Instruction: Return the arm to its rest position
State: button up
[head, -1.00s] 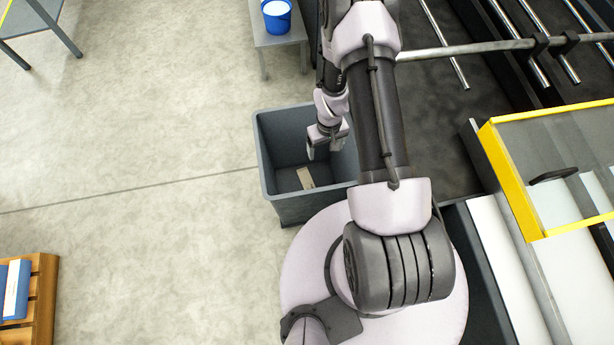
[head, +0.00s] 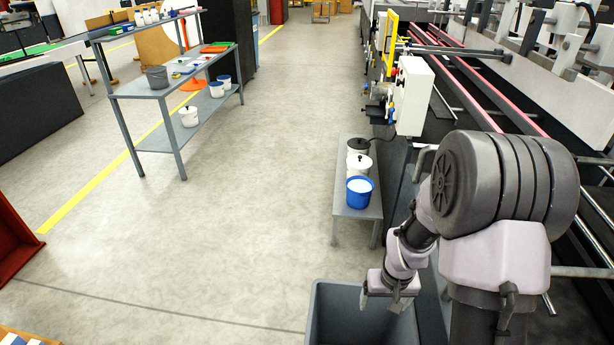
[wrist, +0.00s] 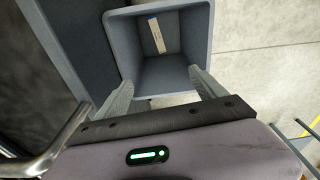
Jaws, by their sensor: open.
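My gripper (head: 388,300) hangs over the grey bin (head: 328,305) in the head view, with my arm folded at the right beside the machine. In the wrist view my gripper (wrist: 160,92) is open, its two fingers spread and nothing between them. The grey bin (wrist: 205,45) lies beyond the fingertips there. A light flat piece with a blue end (wrist: 157,35) rests inside the bin, apart from the fingers. In the head view the bin's floor is out of sight.
A small grey table (head: 358,222) with a blue bucket (head: 360,192) and white tubs stands behind the bin. The folder gluer (head: 480,75) runs along the right. A shelf rack (head: 150,92) stands at the left. The floor (head: 240,215) between is clear.

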jog(key=s+a+r+m+t+b, duration=0.15)
jog(key=s+a+r, duration=0.25)
jog(key=r, duration=0.5)
jog(key=s+a+r+m+t+b, duration=0.15)
jog(key=s+a+r, duration=0.25)
jog(key=r, duration=0.5)
jog(key=s+a+r+y+b, duration=0.1)
jog(key=s+a+r, duration=0.1)
jog(key=s, duration=0.3)
jog(key=s+a+r+t+y+b, duration=0.1)
jog(key=s+a+r, duration=0.1)
jog(key=s, duration=0.3)
jog(key=shift+s+a+r+t, duration=0.15)
jog(key=shift+a+r+t, duration=0.05)
jog(key=shift+r+t, duration=0.1)
jog(key=shift+d, duration=0.15)
